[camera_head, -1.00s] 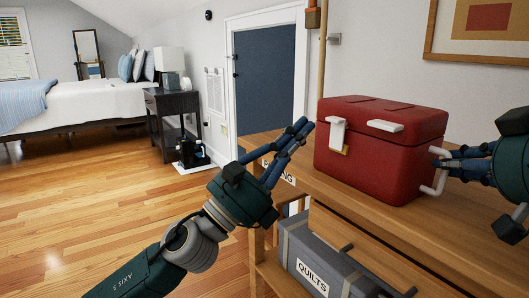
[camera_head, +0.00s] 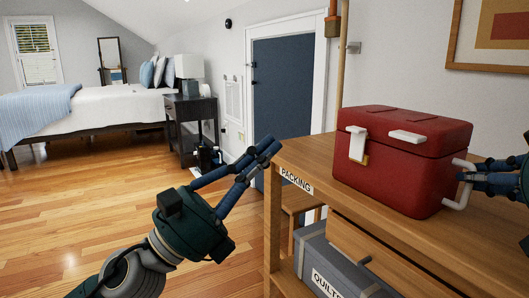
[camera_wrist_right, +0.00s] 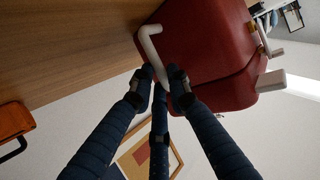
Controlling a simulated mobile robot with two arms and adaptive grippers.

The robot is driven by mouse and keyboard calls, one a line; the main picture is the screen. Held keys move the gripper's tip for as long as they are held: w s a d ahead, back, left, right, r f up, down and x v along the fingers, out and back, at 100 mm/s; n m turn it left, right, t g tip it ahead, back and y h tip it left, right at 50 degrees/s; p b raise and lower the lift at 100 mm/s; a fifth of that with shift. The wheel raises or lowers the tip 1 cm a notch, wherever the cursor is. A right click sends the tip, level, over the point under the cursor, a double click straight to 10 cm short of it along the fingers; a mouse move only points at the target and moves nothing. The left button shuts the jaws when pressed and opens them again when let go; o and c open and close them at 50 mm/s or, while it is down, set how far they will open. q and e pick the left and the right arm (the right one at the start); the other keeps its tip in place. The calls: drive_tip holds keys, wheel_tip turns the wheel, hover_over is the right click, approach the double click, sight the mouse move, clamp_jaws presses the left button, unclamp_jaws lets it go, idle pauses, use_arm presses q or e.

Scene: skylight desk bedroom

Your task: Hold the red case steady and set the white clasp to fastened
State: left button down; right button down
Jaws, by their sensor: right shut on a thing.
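The red case (camera_head: 395,175) stands on the wooden bench top with its lid down. The white clasp (camera_head: 357,145) is on its front at the left, hanging across the lid seam with a brass-coloured piece by its lower end. I cannot tell whether it is fastened. A second white piece (camera_head: 407,136) sticks out to its right. My right gripper (camera_head: 466,177) is shut on the white side handle (camera_head: 458,192); the handle also runs between its fingers in the right wrist view (camera_wrist_right: 150,45). My left gripper (camera_head: 272,146) is apart from the case, left of it, empty, fingertips close together.
The wooden bench (camera_head: 320,150) carries a PACKING label on its edge. A grey QUILTS box (camera_head: 318,255) sits on the shelf below. An orange object (camera_wrist_right: 14,120) shows in the right wrist view. Floor to the left is open.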

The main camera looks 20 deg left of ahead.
drive_tip(key=c, duration=1.6)
unclamp_jaws()
